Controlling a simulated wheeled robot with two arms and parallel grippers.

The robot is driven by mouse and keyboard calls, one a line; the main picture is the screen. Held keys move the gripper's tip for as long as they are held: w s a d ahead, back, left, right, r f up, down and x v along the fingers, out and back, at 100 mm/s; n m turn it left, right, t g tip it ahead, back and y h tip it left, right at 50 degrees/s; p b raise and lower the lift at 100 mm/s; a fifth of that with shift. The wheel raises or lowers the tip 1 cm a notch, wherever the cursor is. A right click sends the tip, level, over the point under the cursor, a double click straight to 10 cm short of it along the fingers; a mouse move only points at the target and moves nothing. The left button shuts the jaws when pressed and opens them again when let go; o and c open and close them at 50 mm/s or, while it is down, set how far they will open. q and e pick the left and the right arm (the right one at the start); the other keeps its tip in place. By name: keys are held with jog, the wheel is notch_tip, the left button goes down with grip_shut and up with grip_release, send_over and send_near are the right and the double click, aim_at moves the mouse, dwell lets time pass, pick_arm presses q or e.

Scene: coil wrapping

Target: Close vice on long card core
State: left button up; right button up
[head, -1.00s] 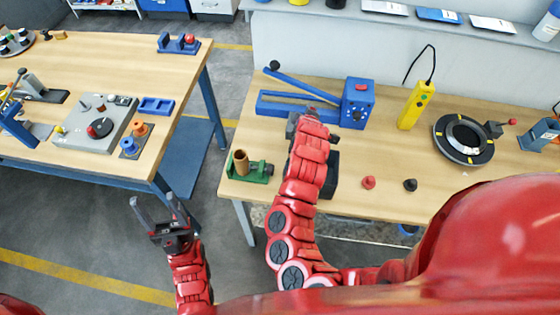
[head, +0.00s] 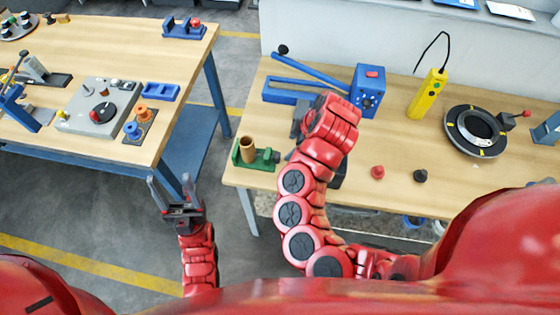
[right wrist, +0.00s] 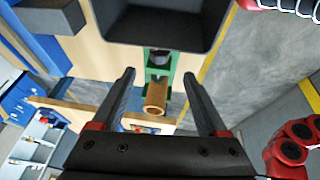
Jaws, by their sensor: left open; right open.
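The green vice (head: 262,158) stands at the left end of the right-hand workbench, and the brown card core (head: 247,148) stands upright in it. In the right wrist view the vice (right wrist: 158,65) and the card core (right wrist: 155,97) show beyond and between my right fingers. My right gripper (right wrist: 158,85) is open and empty, apart from the vice; in the head view my right arm largely hides it. My left gripper (head: 172,184) is open and empty over the floor between the benches. How tightly the vice jaws sit against the core cannot be told.
A black bin (right wrist: 160,25) lies close to the vice. The left bench (head: 90,60) holds other fixtures.

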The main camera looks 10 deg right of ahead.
aim_at(277, 157)
jog(key=b+x, duration=0.4)
jog(key=x, duration=0.4)
jog(key=shift+s+d+b, duration=0.1)
jog(key=shift+s+b, duration=0.05)
jog(key=shift+b, duration=0.25)
jog(key=shift+f, duration=0.3)
jog(key=shift+w+a+f, duration=0.35)
jog(key=shift+a+f, duration=0.15)
jog(key=shift+f, duration=0.25)
grip_shut()
